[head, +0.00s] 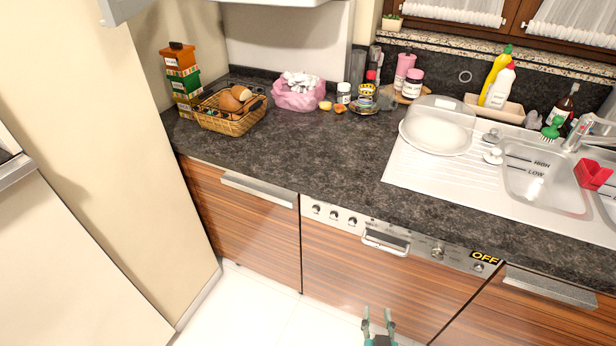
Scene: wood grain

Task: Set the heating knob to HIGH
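A steel control panel (400,236) runs along the top of the wood-grain front below the counter. It bears three small knobs (333,215) at its left, a larger round knob (437,253) right of the handle, and a small knob (478,267) at its right end. A yellow OFF label (484,257) is just above that last knob. HIGH (544,164) and LOW (535,173) labels appear over the sink basin. I cannot tell which knob is the heating knob or its setting. My gripper (378,322) is at the bottom edge, fingers apart and empty, away from the panel.
A bar handle (386,241) juts from the panel. Drawer handles (258,189) flank it on both sides. The dark counter (330,155) holds a basket (232,112), a pink bag (298,95) and a covered plate (437,130). White floor (265,308) in front is clear.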

